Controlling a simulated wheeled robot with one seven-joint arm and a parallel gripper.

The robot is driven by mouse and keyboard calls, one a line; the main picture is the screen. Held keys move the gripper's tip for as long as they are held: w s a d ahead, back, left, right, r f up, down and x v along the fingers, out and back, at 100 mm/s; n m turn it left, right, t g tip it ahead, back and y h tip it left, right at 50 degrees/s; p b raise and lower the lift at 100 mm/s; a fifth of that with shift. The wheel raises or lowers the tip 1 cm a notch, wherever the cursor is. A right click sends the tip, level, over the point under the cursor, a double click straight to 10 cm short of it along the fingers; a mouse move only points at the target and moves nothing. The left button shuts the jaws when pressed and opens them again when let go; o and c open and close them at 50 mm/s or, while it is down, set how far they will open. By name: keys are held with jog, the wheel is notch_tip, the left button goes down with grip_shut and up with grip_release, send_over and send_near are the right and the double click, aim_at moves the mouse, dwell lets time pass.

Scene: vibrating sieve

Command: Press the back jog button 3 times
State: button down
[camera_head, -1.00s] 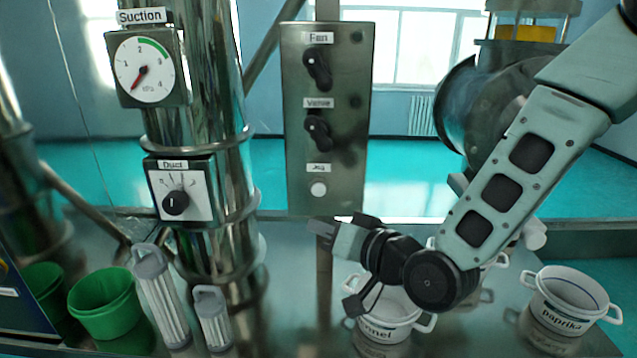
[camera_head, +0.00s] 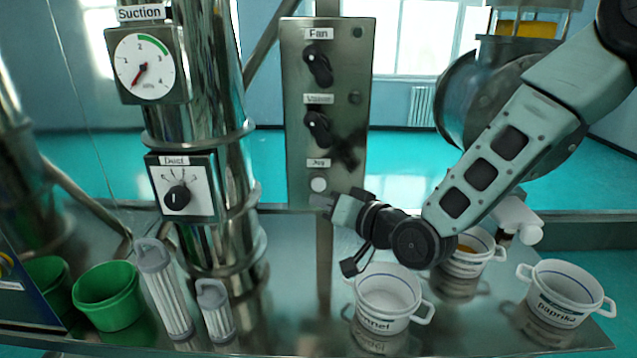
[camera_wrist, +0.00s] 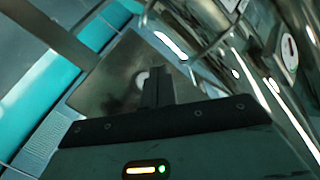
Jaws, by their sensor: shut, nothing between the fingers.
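The jog button (camera_head: 319,184) is a round white button under a "Jog" label at the bottom of the upright grey metal control panel (camera_head: 296,150). My gripper (camera_head: 322,201) is shut and empty. In the head view its fingertips are just below and close to the button; I cannot tell whether they touch it. In the wrist view my gripper (camera_wrist: 157,75) points at the panel (camera_wrist: 115,75), and part of the white button (camera_wrist: 142,79) shows beside the fingertips.
The panel also carries a fan knob (camera_head: 318,66) and a valve knob (camera_head: 318,129). A suction gauge (camera_head: 145,66) and a duct dial (camera_head: 180,190) sit on the steel pipe to the left. White pots (camera_head: 388,292), (camera_head: 563,296), a green bucket (camera_head: 106,298) and filter cartridges (camera_head: 160,290) stand on the bench.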

aim_at(313, 186)
jog(key=shift+w, duration=1.45)
dwell(1.0)
jog(key=shift+w+b, duration=0.4)
jog(key=shift+w+d, duration=0.1)
jog(key=shift+w, duration=0.4)
dwell(0.6)
jog(key=shift+s, duration=0.15)
jog(key=shift+s+b, duration=0.4)
jog(key=shift+s, duration=0.4)
jog(key=shift+s+b, duration=0.6)
jog(key=shift+s, duration=1.9)
